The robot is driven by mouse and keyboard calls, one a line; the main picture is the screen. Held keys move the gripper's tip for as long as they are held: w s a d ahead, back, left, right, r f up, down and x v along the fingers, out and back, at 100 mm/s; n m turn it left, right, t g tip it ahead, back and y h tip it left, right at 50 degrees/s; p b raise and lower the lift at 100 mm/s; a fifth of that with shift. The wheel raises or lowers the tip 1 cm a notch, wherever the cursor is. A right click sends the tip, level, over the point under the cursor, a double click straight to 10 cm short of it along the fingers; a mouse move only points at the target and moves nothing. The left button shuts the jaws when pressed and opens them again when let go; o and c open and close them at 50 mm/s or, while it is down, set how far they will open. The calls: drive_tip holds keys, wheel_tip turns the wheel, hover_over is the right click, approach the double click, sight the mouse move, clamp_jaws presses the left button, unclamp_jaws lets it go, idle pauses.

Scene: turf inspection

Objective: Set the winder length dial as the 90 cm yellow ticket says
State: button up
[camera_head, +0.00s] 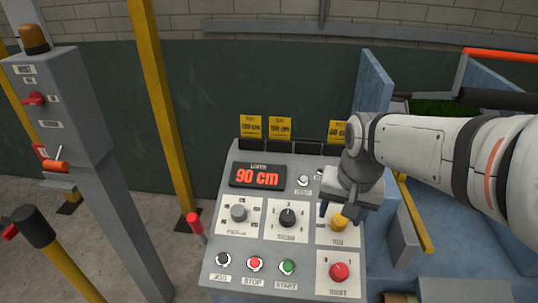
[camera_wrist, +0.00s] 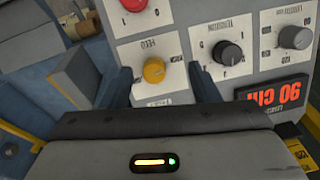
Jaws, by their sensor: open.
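The grey winder panel (camera_head: 250,222) has a dark display (camera_head: 258,176) reading 90 cm in red. The grey length dial (camera_head: 239,212) is at the panel's left; it is at the upper right in the wrist view (camera_wrist: 295,36). Yellow tickets stand behind the panel: left (camera_head: 250,128), middle (camera_head: 280,129) and right (camera_head: 338,131). Their print is too small to read surely, and my arm partly covers the right one. My gripper (camera_head: 341,212) is open over the yellow feed knob (camera_head: 338,223), its fingers either side of it in the wrist view (camera_wrist: 163,85); contact is unclear.
A black knob (camera_head: 287,216) sits between the grey and yellow knobs. A red knob (camera_head: 339,271) and jog, stop (camera_head: 255,264) and start (camera_head: 287,266) buttons are below. A grey post (camera_head: 65,110) and yellow poles stand left; blue machinery (camera_head: 375,85) is at right.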

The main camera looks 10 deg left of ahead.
drive_tip(key=shift+g, duration=0.4)
drive_tip(key=w+a, duration=0.1)
drive_tip(key=a, duration=0.2)
drive_tip(key=w+a+r+p, duration=0.1)
drive_tip(key=a, duration=0.3)
drive_tip(key=w+a+p, duration=0.1)
drive_tip(key=a, duration=0.3)
drive_tip(key=shift+a+r, duration=0.15)
drive_tip(key=shift+r, duration=0.1)
drive_tip(key=p, duration=0.2)
hover_over(238, 208)
drive_tip(key=shift+d+f+m+g, duration=0.3)
drive_tip(key=shift+d+f+g, duration=0.15)
drive_tip(key=shift+f, duration=0.15)
drive_tip(key=shift+s+a+f, duration=0.15)
drive_tip(key=shift+a+f, duration=0.05)
drive_tip(key=shift+f, duration=0.1)
drive_tip(key=f, duration=0.7)
drive_tip(key=shift+a+f+p, duration=0.1)
drive_tip(key=shift+a+p, duration=0.15)
drive_tip(key=shift+p, duration=0.1)
drive_tip(key=c, duration=0.9)
drive_tip(key=shift+a, duration=0.35)
drive_tip(key=shift+c, duration=0.2)
drive_tip(key=shift+d, duration=0.35)
